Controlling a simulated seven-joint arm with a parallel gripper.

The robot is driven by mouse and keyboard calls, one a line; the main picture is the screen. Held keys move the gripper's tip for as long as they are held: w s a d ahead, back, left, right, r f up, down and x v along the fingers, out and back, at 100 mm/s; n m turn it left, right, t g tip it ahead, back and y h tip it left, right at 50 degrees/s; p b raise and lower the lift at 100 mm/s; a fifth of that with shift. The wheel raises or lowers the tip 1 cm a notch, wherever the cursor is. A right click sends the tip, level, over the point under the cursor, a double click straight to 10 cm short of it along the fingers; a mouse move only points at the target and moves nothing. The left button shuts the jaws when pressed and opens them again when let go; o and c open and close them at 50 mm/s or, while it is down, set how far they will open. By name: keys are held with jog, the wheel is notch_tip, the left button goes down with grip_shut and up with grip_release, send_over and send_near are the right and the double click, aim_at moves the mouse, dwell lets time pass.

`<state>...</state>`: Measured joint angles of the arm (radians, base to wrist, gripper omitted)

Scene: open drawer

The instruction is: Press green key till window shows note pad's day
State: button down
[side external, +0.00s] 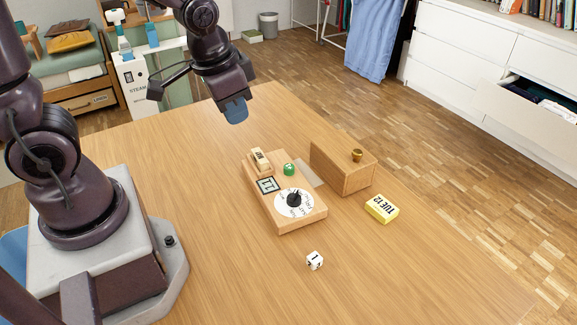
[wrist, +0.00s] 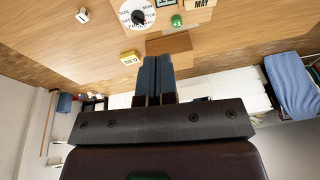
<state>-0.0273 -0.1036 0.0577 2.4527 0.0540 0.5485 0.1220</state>
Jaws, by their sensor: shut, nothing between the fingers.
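A wooden desk calendar (side external: 284,215) stands on the table. Its green key (side external: 289,169) sits at the far side, and shows in the wrist view (wrist: 176,20). Its small framed window (side external: 268,184) appears to read 11. A white dial (side external: 294,203) with a black knob carries weekday names. A yellow note pad (side external: 382,208) reads TUE 12; it is also in the wrist view (wrist: 130,57). My gripper (side external: 236,112) is shut and empty, raised above the table, left of and apart from the green key. Its blue fingers (wrist: 156,62) are together in the wrist view.
A wooden box (side external: 342,168) with a brass knob (side external: 357,155) stands close to the right of the calendar. A cream block (side external: 260,159) reading MAY (wrist: 202,3) sits at the calendar's far end. A white die (side external: 314,260) lies in front.

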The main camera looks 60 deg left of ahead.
jog(key=w+a+f+m+t, duration=0.25)
jog(key=w+f, duration=0.35)
jog(key=f, duration=0.3)
jog(key=r+m+t, duration=0.1)
jog(key=m+t, duration=0.3)
jog(key=m, duration=0.1)
send_over(290, 168)
jog(key=shift+r+y, duration=0.2)
jog(key=shift+y, duration=0.1)
jog(key=shift+f+n, duration=0.1)
jog(key=shift+n, duration=0.15)
jog(key=shift+f, duration=4.35)
jog(key=shift+f, duration=0.4)
